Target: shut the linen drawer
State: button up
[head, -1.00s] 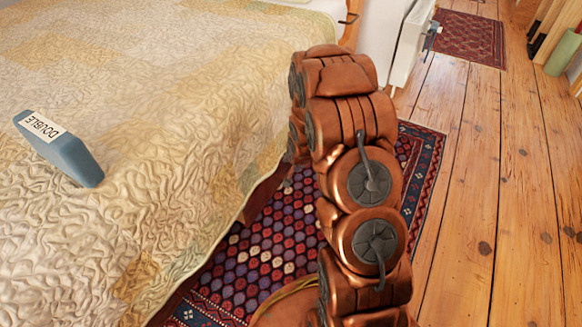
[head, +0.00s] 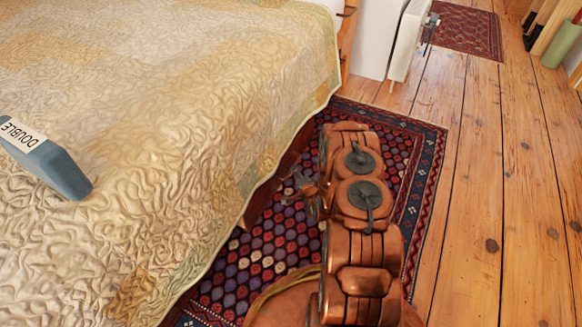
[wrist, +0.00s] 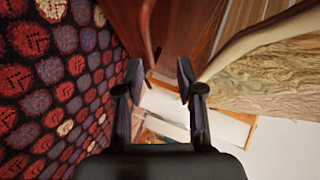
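My gripper (wrist: 160,78) is open, its two dark fingers apart with nothing held between them. In the head view my gripper (head: 304,187) is low over the rug, close beside the bed's side. A dark reddish wooden front (wrist: 187,28) lies ahead of the fingers in the wrist view, under the quilt's edge; it may be the linen drawer. A curved reddish-brown bar (wrist: 148,35), perhaps its handle, runs toward the space between the fingertips. I cannot tell whether it touches them. In the head view the quilt and my arm hide most of the drawer area, so how far it stands out is unclear.
The bed with its cream quilt (head: 190,110) fills the left. A blue block marked DOUBLE (head: 55,170) lies on it. A patterned rug (head: 262,245) covers the floor beside the bed. A white panel (head: 408,40) stands beyond. The plank floor (head: 480,200) at right is clear.

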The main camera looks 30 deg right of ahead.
jog(key=shift+w+d+f+m+t+h+b, duration=0.15)
jog(key=shift+w+d+f+m+t+b, duration=0.3)
jog(key=shift+w, duration=0.55)
jog(key=shift+w+d+f+m+t+h+b, duration=0.25)
jog(key=shift+w+f+b, duration=0.4)
jog(key=shift+w, duration=0.4)
jog(key=shift+w+d+f+m+t+h+b, duration=0.1)
jog(key=shift+w+d+f+m+t+b, duration=0.3)
jog(key=shift+w, duration=0.6)
jog(key=shift+a+f, duration=0.15)
grip_shut()
